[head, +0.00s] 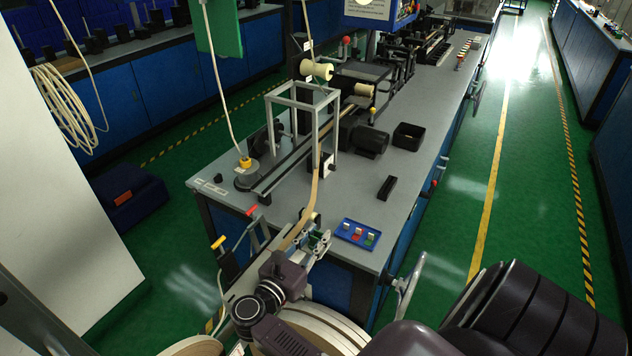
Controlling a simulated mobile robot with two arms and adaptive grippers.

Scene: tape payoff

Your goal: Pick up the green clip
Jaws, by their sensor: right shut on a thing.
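My right gripper (318,241) is at the near end of the bench, left of the blue tray and close to the pale tape strip. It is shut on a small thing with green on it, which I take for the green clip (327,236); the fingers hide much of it. The blue tray (342,237) lies flat at the bench's near right corner. It holds small pale pieces with red and green marks beside them. My left gripper is not in view.
The pale tape strip (316,185) runs from the grey frame (334,120) down toward large reels (322,335) at the bottom. A black block (387,188) and an open black box (408,136) are on the bench. The right aisle is clear.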

